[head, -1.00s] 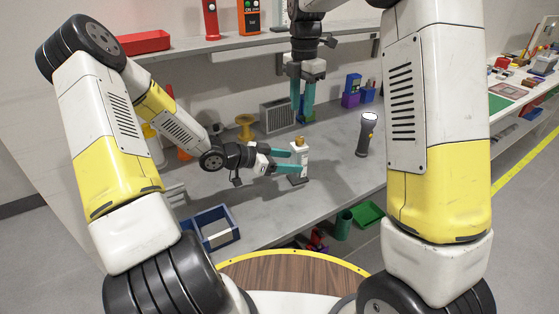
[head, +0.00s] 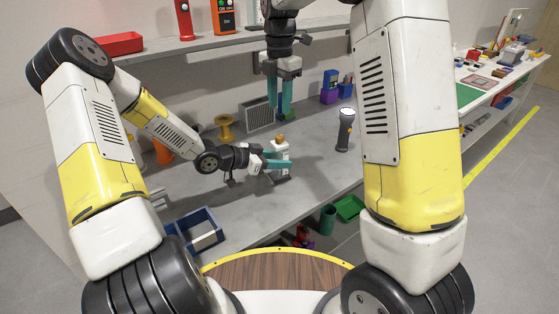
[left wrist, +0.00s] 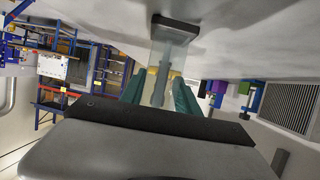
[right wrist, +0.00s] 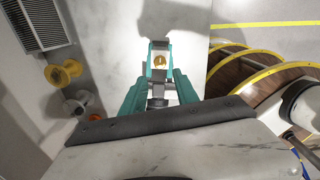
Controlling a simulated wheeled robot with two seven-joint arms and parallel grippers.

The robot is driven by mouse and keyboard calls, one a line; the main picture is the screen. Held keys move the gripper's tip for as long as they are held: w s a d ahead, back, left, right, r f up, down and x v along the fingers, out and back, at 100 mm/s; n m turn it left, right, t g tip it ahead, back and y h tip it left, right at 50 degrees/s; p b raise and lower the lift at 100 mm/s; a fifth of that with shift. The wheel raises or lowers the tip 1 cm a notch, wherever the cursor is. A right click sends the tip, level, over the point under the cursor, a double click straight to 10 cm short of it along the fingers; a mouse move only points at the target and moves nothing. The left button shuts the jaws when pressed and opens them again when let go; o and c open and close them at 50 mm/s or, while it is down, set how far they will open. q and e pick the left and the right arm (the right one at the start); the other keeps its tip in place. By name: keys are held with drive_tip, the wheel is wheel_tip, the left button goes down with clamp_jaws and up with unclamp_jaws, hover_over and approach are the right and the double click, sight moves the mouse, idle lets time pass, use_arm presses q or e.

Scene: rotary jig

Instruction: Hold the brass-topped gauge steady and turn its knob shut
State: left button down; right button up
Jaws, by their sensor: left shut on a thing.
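The gauge (head: 281,152) stands upright on the grey bench, with a white body, dark base and brass knob (head: 279,138) on top. My left gripper (head: 279,160) is shut on its body from the left side. In the left wrist view the gauge (left wrist: 172,55) shows between the left fingers, its dark base at the top of the picture. My right gripper (head: 279,108) points down above the knob, fingers apart and empty. In the right wrist view the brass knob (right wrist: 157,67) lies beyond and between the right fingertips; no contact is visible.
A torch (head: 344,130) stands right of the gauge. A yellow spool (head: 225,127) and a grey vented box (head: 257,113) stand behind. A blue bin (head: 195,231) is at the front left. A shelf (head: 190,46) runs above the bench.

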sight(280, 135)
drive_tip(key=shift+o, duration=1.1)
wheel_tip(280, 135, down, 10)
drive_tip(key=shift+w+r, duration=0.1)
clamp_jaws()
